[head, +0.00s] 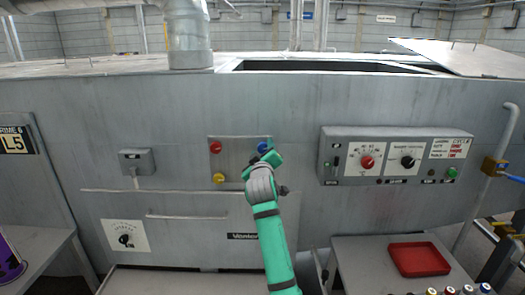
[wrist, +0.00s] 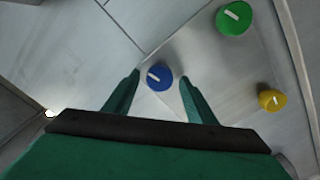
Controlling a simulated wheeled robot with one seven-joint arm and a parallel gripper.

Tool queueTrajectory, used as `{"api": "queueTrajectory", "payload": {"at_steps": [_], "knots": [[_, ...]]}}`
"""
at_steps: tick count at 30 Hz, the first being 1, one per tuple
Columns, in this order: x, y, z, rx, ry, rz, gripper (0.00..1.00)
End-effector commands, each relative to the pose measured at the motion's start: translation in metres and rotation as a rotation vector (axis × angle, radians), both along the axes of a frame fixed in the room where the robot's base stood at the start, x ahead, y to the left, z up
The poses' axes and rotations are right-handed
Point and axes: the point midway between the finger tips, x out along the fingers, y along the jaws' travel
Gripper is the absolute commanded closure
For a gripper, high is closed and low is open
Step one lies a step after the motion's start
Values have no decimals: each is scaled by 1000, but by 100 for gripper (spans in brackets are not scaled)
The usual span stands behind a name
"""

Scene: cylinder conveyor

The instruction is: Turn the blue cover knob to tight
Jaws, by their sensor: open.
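The blue cover knob (head: 263,147) is at the upper right of a small metal panel (head: 240,152) on the machine's front. It is partly hidden by my gripper (head: 269,157). In the wrist view the blue knob (wrist: 160,76) shows a short tilted white mark toward its left side. It appears between the two spread green fingertips of my gripper (wrist: 159,79). The fingers are open, with a gap on each side of the knob; I cannot tell how far they are from the panel.
A red knob (head: 215,147) and a yellow knob (head: 219,178) share the panel. A green knob (wrist: 234,18) shows in the wrist view. A grey control box (head: 395,175) sticks out at the right. A red tray (head: 419,259) lies on a table below it.

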Motion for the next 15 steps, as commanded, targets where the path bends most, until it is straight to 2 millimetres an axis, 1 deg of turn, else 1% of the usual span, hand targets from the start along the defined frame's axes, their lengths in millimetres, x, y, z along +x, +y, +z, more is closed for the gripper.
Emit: {"api": "queueTrajectory", "payload": {"at_steps": [3, 11, 12, 13, 14, 15], "knots": [[5, -1, 0, 1, -1, -1, 49], [5, -1, 0, 1, -1, -1, 49], [5, -1, 0, 1, -1, -1, 54], [5, -1, 0, 1, -1, -1, 61], [5, -1, 0, 1, -1, -1, 68], [5, -1, 0, 1, -1, -1, 78]]}}
